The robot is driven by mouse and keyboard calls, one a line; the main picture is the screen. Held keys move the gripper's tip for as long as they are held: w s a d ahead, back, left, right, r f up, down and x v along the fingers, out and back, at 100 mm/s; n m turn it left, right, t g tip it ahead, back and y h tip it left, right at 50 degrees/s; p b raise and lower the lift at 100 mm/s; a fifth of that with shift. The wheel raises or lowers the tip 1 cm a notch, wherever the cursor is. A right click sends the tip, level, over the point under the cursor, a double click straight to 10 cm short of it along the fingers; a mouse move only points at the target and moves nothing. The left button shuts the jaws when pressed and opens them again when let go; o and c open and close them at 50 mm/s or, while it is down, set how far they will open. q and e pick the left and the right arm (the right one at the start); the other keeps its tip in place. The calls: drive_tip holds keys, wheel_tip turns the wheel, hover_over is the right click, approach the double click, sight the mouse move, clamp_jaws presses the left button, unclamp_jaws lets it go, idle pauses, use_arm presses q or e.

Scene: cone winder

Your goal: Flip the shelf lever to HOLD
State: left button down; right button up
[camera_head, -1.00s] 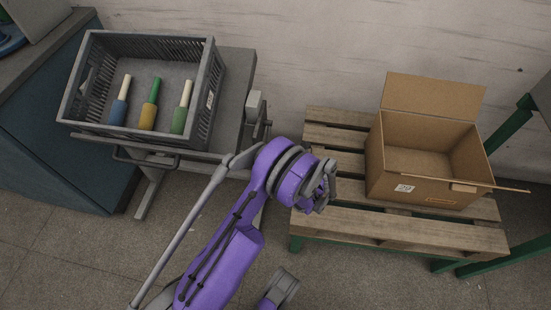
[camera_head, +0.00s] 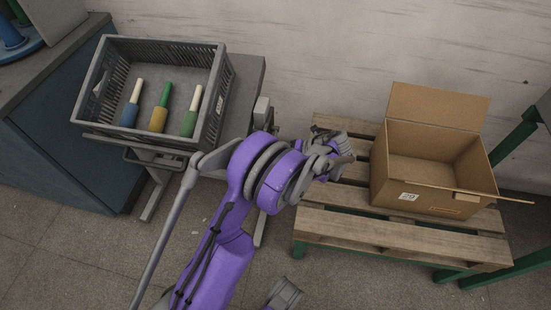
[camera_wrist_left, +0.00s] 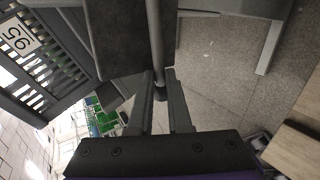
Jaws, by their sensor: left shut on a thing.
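In the left wrist view a thin grey rod (camera_wrist_left: 156,40), which looks like the shelf lever, runs down beside a dark shelf board (camera_wrist_left: 112,35). Its lower end is between the fingers of my left gripper (camera_wrist_left: 160,76), which is shut on it. In the head view my purple left arm reaches up to the gap between the shelf stand (camera_head: 246,82) and the pallet; I cannot make out its fingertips or the lever there. A small light grey block (camera_head: 262,108) sits at the stand's right edge. No HOLD marking is readable.
An open cardboard box (camera_head: 418,199) sits on a wooden pallet (camera_head: 385,234) at the right. A blue-grey cabinet (camera_head: 62,135) is at the left. Floor is clear in front.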

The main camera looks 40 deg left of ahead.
use_arm(q)
drive_tip(key=shift+r+m+g+h, duration=0.3)
drive_tip(key=shift+r+m+g, duration=0.15)
drive_tip(key=shift+r, duration=0.35)
drive_tip(key=c, duration=0.8)
unclamp_jaws()
drive_tip(key=shift+c, duration=0.2)
drive_tip(key=shift+w, duration=0.1)
